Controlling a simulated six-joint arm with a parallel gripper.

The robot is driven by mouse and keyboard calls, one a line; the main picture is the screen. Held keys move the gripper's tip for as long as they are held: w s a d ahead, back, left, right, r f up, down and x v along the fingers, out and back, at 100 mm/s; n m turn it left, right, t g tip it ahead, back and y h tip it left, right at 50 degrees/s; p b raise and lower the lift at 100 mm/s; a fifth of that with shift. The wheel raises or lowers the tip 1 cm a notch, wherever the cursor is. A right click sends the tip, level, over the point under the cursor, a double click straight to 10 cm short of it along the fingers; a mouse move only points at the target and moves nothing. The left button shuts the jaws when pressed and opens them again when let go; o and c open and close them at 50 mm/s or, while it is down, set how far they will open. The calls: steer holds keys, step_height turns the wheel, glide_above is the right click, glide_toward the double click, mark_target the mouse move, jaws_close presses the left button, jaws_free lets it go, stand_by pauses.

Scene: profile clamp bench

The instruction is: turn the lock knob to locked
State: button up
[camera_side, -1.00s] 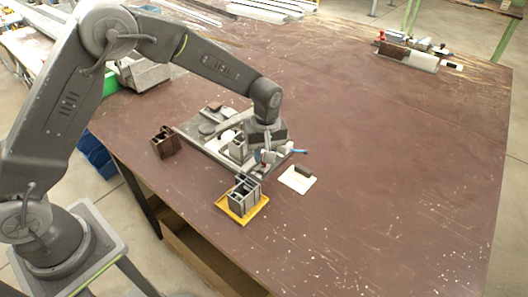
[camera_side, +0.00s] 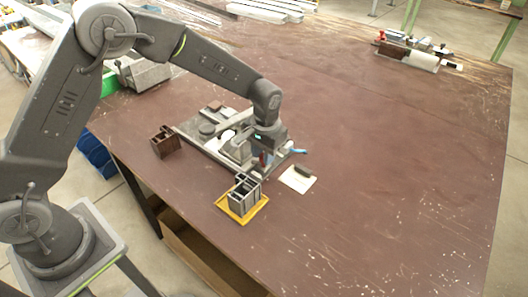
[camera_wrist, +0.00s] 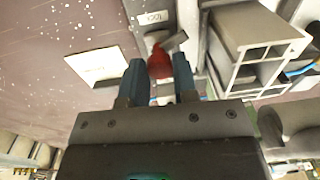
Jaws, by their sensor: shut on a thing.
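The red lock knob (camera_wrist: 160,62) sits between the two blue fingertips of my gripper (camera_wrist: 159,76) in the wrist view, and the jaws are shut on it. A white label reading LOCK (camera_wrist: 153,18) lies just beyond the knob. A small grey piece (camera_wrist: 175,41) slants beside the knob's far end. In the side view my gripper (camera_side: 266,155) is low over the right end of the clamp fixture (camera_side: 215,140); only a sliver of red shows there. The knob's exact angle relative to the label is hard to tell.
A grey slotted profile (camera_wrist: 250,45) stands close right of the knob in the wrist view. A yellow tray (camera_side: 225,205) holds another profile (camera_side: 244,194). A white plate (camera_side: 294,182) lies beside the fixture, a dark brown block (camera_side: 165,143) at its left.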

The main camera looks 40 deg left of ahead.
steer(key=shift+m, duration=1.9)
steer(key=o, duration=0.9)
steer(key=shift+o, duration=0.2)
step_height(320, 180, up, 14)
steer(key=shift+d, duration=0.3)
steer(key=shift+s, duration=0.15)
